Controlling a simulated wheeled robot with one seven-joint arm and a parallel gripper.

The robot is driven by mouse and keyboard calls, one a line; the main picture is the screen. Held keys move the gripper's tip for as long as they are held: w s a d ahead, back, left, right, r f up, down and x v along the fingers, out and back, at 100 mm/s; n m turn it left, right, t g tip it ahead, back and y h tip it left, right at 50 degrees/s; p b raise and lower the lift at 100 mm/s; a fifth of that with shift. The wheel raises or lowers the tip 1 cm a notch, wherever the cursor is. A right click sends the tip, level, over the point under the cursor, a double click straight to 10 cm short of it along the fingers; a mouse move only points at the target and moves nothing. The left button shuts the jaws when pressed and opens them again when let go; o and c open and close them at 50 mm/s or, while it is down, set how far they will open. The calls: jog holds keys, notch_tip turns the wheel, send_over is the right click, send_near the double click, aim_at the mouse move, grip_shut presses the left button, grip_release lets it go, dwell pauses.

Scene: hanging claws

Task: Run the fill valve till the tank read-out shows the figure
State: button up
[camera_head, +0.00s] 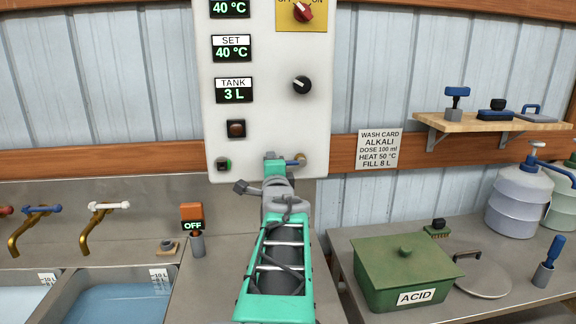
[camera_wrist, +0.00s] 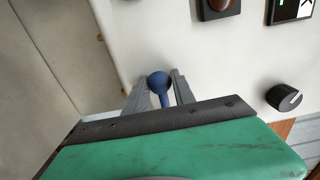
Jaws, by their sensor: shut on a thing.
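The tank read-out (camera_head: 234,95) on the white panel shows 3 L. The wash card (camera_head: 378,150) on the wall to the right reads alkali, dose 100 ml, heat 50 °C, fill 8 L. In the wrist view my gripper (camera_wrist: 160,76) has one finger on each side of the lever's round blue knob (camera_wrist: 159,82). My arm and gripper hide much of the lever's body in the head view.
The white panel (camera_head: 206,135) also carries a SET display (camera_head: 232,48) at 40 °C, a black knob (camera_head: 302,85) and a brown button (camera_head: 236,129). A green ACID box (camera_head: 405,265) stands on the right bench. Basins (camera_head: 120,300) with blue liquid lie left.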

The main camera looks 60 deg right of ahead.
aim_at(274, 144)
jog(key=c, duration=0.4)
jog(key=shift+s+d+r+p, duration=0.15)
jog(key=shift+r+p, duration=0.1)
jog(key=shift+r, duration=0.5)
jog(key=shift+s+d+r+p, duration=0.1)
jog(key=shift+s+r+p, duration=0.1)
jog(key=shift+r, duration=0.6)
jog(key=shift+s+d+r+p, duration=0.15)
jog(key=shift+r+p, duration=0.1)
jog(key=shift+r, duration=0.5)
dwell(5.3)
